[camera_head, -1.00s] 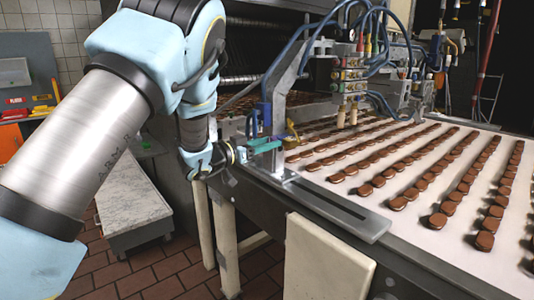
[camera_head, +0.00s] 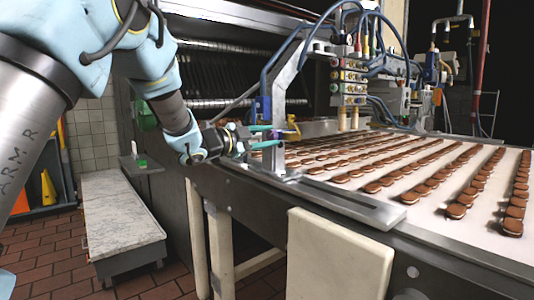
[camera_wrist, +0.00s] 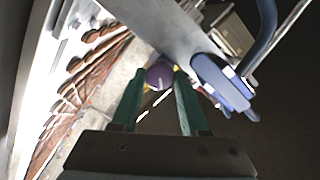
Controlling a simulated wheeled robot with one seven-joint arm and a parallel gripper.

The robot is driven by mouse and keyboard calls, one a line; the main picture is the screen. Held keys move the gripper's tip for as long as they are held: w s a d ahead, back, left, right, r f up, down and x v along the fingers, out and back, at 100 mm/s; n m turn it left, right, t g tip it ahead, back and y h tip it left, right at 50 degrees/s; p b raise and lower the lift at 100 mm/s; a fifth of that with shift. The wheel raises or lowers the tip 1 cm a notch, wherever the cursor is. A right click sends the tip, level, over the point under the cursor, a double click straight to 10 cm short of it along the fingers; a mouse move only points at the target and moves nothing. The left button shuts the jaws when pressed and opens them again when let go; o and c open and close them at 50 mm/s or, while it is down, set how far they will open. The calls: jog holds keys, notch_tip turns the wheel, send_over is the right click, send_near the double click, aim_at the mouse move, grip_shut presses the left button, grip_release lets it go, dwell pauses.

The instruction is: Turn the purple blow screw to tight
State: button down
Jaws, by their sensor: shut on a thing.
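The purple blow screw (camera_wrist: 159,77) is a round knob seen in the wrist view between the two green fingertips of my gripper (camera_wrist: 160,73). My gripper is shut on it, with a fingertip on either side. How far the screw is turned cannot be told.
A slanted metal bracket (camera_head: 287,82) with blue hoses rises beside the gripper. Rows of chocolate biscuits lie on the white conveyor (camera_head: 420,212) to the right. A marble-topped bench (camera_head: 118,210) stands at the lower left.

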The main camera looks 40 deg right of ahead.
jog(key=m+b, duration=0.2)
jog(key=b, duration=0.1)
jog(key=f+m+b, duration=0.1)
jog(key=m+b, duration=0.2)
jog(key=b, duration=0.1)
jog(key=shift+b, duration=0.3)
jog(key=m+b, duration=0.2)
jog(key=b, duration=0.1)
jog(key=m+b, duration=0.1)
jog(key=m, duration=0.1)
jog(key=shift+r, duration=0.35)
jog(key=shift+c, duration=2.1)
grip_release()
jog(key=a, duration=1)
jog(key=shift+w+a+m+b, duration=0.3)
jog(key=shift+a+b, duration=0.1)
jog(key=shift+b, duration=0.05)
